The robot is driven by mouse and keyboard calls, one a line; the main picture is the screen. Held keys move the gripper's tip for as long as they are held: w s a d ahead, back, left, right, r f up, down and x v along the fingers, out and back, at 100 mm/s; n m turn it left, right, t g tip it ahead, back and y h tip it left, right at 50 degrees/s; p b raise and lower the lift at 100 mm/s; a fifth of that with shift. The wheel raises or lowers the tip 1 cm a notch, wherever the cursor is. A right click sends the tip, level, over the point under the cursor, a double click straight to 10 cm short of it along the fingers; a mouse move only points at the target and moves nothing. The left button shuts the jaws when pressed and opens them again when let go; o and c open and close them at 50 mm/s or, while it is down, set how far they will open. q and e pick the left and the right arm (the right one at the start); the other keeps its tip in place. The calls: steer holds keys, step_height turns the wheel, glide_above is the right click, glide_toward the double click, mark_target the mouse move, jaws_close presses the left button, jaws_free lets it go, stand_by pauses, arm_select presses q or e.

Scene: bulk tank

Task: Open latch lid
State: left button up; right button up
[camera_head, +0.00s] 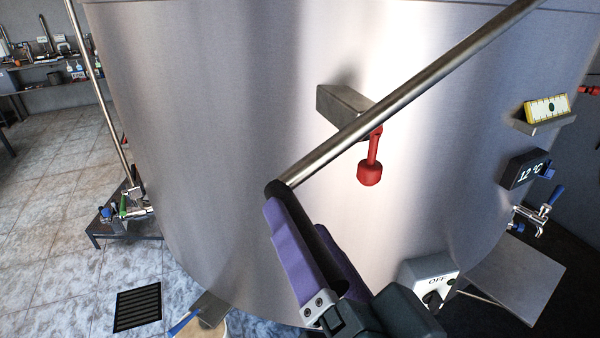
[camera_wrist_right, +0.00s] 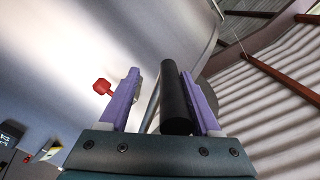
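A long steel rod (camera_head: 410,92) slants from upper right down to a black grip (camera_head: 277,188) in front of the steel tank (camera_head: 220,110). My right gripper (camera_head: 308,232) has its purple fingers either side of the black grip. In the right wrist view, the black grip (camera_wrist_right: 174,98) lies between the fingers, close to the right one, with a gap to the left one. A red latch (camera_head: 370,170) with a knob hangs by a steel bracket (camera_head: 340,104), partly behind the rod. The red knob also shows in the right wrist view (camera_wrist_right: 102,87). No lid is clearly seen. My left gripper is out of view.
A yellow-and-white box (camera_head: 546,108) sits on a small shelf at the right, above a dark temperature display (camera_head: 524,169). An OFF switch box (camera_head: 430,280) and a blue-handled valve (camera_head: 540,214) are lower right. The tiled floor (camera_head: 75,210) at left is mostly clear.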

steer(key=b+v, duration=0.2)
steer(key=v, duration=0.8)
steer(key=shift+b, duration=0.4)
